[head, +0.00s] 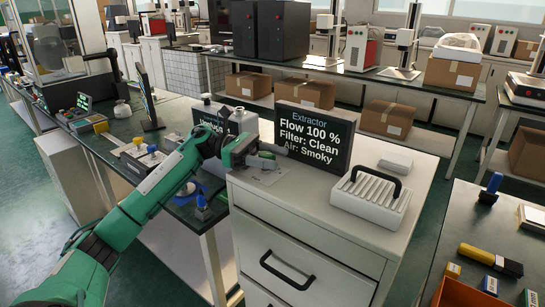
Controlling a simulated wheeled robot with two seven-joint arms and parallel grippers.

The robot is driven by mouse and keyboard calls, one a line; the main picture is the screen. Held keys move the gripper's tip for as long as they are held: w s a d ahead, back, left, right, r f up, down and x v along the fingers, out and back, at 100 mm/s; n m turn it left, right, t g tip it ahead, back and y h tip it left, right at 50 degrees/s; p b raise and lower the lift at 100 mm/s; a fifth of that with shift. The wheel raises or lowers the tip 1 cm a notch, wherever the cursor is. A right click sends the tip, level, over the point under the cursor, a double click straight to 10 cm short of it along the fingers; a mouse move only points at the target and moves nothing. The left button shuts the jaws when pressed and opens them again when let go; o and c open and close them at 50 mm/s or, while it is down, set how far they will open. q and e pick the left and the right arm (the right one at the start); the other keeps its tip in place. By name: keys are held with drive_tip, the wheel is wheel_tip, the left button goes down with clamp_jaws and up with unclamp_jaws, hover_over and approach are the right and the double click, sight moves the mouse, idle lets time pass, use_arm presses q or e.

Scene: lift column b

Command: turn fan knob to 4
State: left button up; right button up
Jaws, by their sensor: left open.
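My left gripper (266,158), on a green arm from the left, is over the left rear of a white drawer cabinet (315,232). It is open; its fingers are small and dark here. A light panel (263,175) lies on the cabinet top just below it. I cannot make out the fan knob or its numbers; the gripper may hide it. A black display (313,138) stands behind and right of the gripper and reads "Extractor, Flow 100 %, Filter: Clean, Air: Smoky". My right gripper is not in view.
A white slotted box (370,199) with a black handle sits on the cabinet's right side, near a small pale block (394,165). Another dark display (211,117) and white containers (243,122) stand behind my wrist. A bench (460,225) with tools is at right.

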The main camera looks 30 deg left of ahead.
use_arm(q)
drive_tip(key=a, duration=0.4)
drive_tip(key=s+a, duration=0.1)
drive_tip(key=a, duration=0.1)
drive_tip(key=shift+a+b, duration=0.4)
drive_tip(key=s+a, duration=0.1)
drive_tip(key=a, duration=0.5)
drive_tip(key=shift+a, duration=0.2)
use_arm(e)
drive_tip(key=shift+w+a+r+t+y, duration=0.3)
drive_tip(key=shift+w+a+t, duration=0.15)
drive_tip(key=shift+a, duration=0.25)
use_arm(q)
drive_tip(key=shift+s, duration=0.1)
